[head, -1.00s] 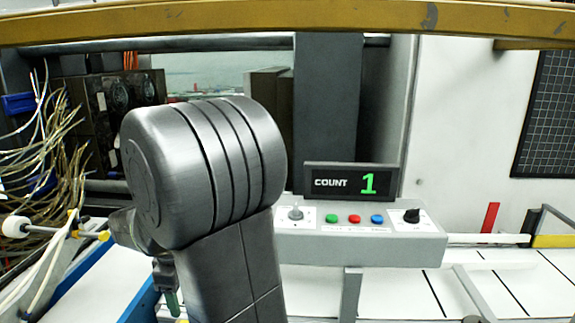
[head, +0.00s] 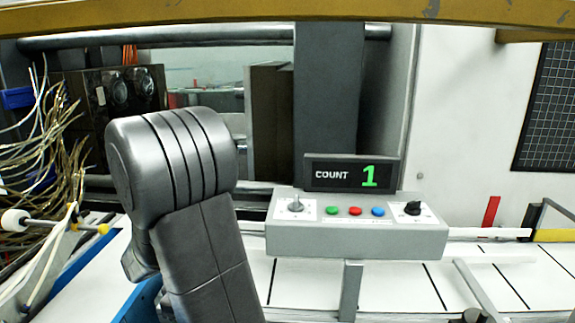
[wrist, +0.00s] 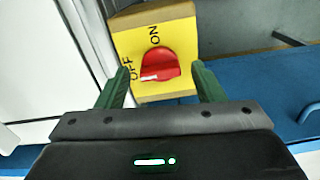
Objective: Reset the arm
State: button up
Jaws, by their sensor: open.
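My gripper (wrist: 161,86) shows in the wrist view with its two green fingers spread apart and nothing between them. Beyond the fingertips is a yellow box with a red rotary switch (wrist: 158,64) and the words ON and OFF. The white mark on the red knob lies towards OFF. I cannot tell whether the fingers touch the box. In the head view my dark grey arm stands at the left, and the gripper is hidden.
A grey control box (head: 357,240) carries a black display (head: 350,174) reading COUNT 1, above green, red and blue buttons. Loose pale wires (head: 45,165) hang at the far left. A yellow-brown beam (head: 280,17) crosses the top.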

jog(key=m, duration=0.4)
jog(key=m+b, duration=0.1)
jog(key=m, duration=0.3)
jog(key=shift+m, duration=0.3)
jog(key=m, duration=0.4)
jog(key=shift+b, duration=0.3)
jog(key=shift+m+b, duration=0.3)
jog(key=shift+m, duration=1.7)
